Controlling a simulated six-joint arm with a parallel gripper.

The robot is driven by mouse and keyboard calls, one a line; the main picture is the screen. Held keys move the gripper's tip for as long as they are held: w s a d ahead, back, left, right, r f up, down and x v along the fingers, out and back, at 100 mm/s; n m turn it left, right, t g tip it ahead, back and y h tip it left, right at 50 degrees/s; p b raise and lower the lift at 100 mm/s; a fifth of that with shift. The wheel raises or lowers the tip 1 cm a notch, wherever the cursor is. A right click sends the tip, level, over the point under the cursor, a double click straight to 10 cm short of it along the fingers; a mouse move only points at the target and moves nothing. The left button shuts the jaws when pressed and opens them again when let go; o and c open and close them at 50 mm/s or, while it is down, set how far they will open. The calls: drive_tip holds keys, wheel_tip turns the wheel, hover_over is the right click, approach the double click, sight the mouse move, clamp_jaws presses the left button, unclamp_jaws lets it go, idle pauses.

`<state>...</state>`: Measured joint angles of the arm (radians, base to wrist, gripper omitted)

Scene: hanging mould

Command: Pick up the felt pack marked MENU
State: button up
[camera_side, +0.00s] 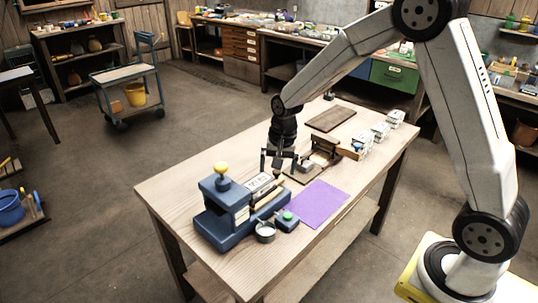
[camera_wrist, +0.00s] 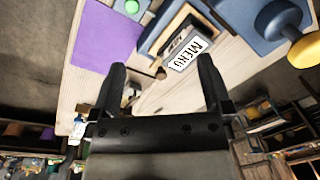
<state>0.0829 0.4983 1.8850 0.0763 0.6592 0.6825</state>
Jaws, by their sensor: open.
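The felt pack marked MENU (camera_wrist: 188,52) shows its white label in the wrist view, a little beyond and between my fingertips. It sits in or against the blue press (camera_wrist: 161,27); its lower part is hidden. In the side view a white-labelled block (camera_side: 259,183) lies on the blue press (camera_side: 222,222), its lettering too small to read surely. My gripper (camera_side: 279,158) is above the table, just behind the press. In the wrist view my gripper (camera_wrist: 162,65) has its fingers wide apart with nothing between them.
The press has a yellow knob (camera_side: 221,168). A metal cup (camera_side: 265,233), a green-button box (camera_side: 288,220) and a purple sheet (camera_side: 310,204) lie nearby. A brown wooden fixture (camera_side: 325,149) stands close right of my gripper. White packs (camera_side: 381,131) and a board (camera_side: 331,118) are farther back.

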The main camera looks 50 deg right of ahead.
sight(258, 181)
drive_tip(key=w+d+f+m, duration=0.1)
drive_tip(key=w+m, duration=0.1)
drive_tip(key=w, duration=0.1)
drive_tip(key=w+d+f+m, duration=0.1)
drive_tip(key=w+f+m, duration=0.1)
drive_tip(key=w+m, duration=0.1)
drive_tip(key=w+d+f+m+g, duration=0.1)
drive_tip(key=w+f+m, duration=0.1)
drive_tip(key=w, duration=0.2)
drive_tip(key=shift+d+f+m+y, duration=0.15)
drive_tip(key=shift+d+m+y, duration=0.15)
drive_tip(key=shift+y, duration=0.1)
drive_tip(key=shift+w+d+f+m, duration=0.25)
drive_tip(key=shift+w+f+m, duration=0.2)
drive_tip(key=shift+w+m, duration=0.05)
drive_tip(key=shift+a+f, duration=0.15)
drive_tip(key=shift+f, duration=1.15)
drive_tip(key=shift+a+f, duration=0.2)
drive_tip(key=shift+f, duration=2.4)
drive_tip(key=c, duration=1.1)
